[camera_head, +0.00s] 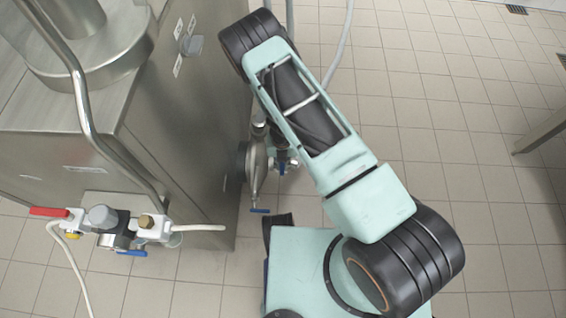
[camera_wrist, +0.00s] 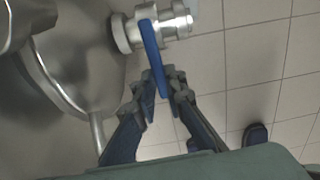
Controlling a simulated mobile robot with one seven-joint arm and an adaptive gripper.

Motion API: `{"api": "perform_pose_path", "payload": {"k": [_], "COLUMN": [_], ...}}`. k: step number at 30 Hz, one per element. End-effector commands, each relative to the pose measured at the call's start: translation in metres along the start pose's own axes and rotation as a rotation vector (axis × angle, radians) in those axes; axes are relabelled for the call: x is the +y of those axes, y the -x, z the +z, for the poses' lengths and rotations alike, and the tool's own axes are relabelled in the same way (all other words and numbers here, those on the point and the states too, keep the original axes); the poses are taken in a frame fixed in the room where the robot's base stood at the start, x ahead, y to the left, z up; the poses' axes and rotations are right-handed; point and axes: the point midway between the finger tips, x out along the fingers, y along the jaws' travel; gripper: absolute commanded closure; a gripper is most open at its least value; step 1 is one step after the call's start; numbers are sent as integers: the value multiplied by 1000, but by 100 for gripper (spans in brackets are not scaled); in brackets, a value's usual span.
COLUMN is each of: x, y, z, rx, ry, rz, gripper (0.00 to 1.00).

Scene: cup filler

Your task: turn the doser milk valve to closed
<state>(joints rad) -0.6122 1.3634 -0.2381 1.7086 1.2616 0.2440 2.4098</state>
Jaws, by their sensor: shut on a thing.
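The milk valve shows in the wrist view as a silver valve body (camera_wrist: 173,27) on a short pipe from a steel vessel (camera_wrist: 75,65). Its long blue handle (camera_wrist: 151,50) points down toward my gripper (camera_wrist: 162,88). My gripper is shut on the lower end of this handle, with one finger on each side. In the head view, a blue handle (camera_head: 281,169) shows beside the steel doser fitting (camera_head: 257,170). My gripper is mostly hidden there behind my arm.
A steel machine cabinet (camera_head: 185,110) stands at left. A valve cluster (camera_head: 110,228) with a red handle (camera_head: 49,211) and a blue handle (camera_head: 132,253) is on its front. Another small blue handle (camera_head: 260,211) hangs under the doser. Tiled floor at right is mostly clear.

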Motion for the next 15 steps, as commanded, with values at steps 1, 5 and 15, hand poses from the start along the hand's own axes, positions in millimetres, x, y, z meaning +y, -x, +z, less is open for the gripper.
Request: {"api": "perform_pose_path", "payload": {"k": [1, 5, 15], "x": [1, 1, 1], "y": [1, 1, 0], "z": [0, 0, 0], "rx": [0, 0, 0], "ry": [-16, -43, -60], "rz": [1, 1, 2], "gripper": [100, 100, 100]}}
